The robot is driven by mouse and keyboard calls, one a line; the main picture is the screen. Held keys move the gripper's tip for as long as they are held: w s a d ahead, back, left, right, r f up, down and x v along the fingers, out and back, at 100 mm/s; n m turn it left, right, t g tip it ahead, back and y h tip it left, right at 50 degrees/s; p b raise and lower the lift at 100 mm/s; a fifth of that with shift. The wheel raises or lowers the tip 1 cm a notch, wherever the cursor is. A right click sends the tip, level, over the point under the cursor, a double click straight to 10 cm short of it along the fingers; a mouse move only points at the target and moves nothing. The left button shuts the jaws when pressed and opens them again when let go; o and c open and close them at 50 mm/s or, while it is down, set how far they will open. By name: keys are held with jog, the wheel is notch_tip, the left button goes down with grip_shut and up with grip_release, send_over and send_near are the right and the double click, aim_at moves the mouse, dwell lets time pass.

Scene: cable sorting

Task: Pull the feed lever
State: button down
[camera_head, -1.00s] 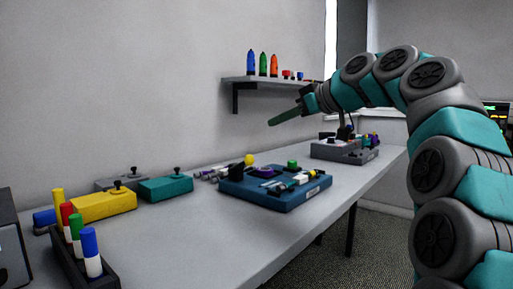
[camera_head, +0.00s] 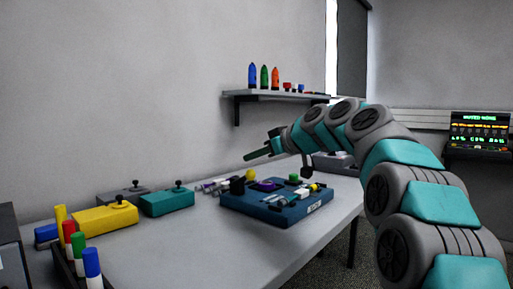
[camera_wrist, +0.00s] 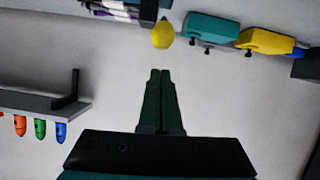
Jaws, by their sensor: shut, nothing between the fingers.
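A dark blue board (camera_head: 286,210) with several small parts on it lies on the table. A yellow ball knob (camera_head: 251,174) stands at its back left edge, close to a black block (camera_head: 237,186). In the wrist view the yellow knob (camera_wrist: 162,35) shows ahead of the fingertips. I cannot read a label that marks any part as the feed lever. My gripper (camera_head: 247,157) is shut and empty, with dark green fingers. It is in the air above and behind the board, apart from the knob; in the wrist view its fingers (camera_wrist: 160,72) lie together.
Teal (camera_head: 166,201) and yellow (camera_head: 105,218) boxes with black joysticks stand on the left of the table. A dark rack (camera_head: 64,268) holds colored markers at the front left. A wall shelf (camera_head: 270,95) holds colored bottles. A grey box (camera_head: 335,163) is partly behind my arm.

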jog(key=shift+d+f, duration=0.15)
jog(key=shift+f, duration=0.75)
jog(key=shift+f, duration=0.15)
jog(key=shift+s+d+f+b, duration=0.15)
jog(key=shift+d+f+b, duration=0.05)
jog(key=shift+b, duration=1.05)
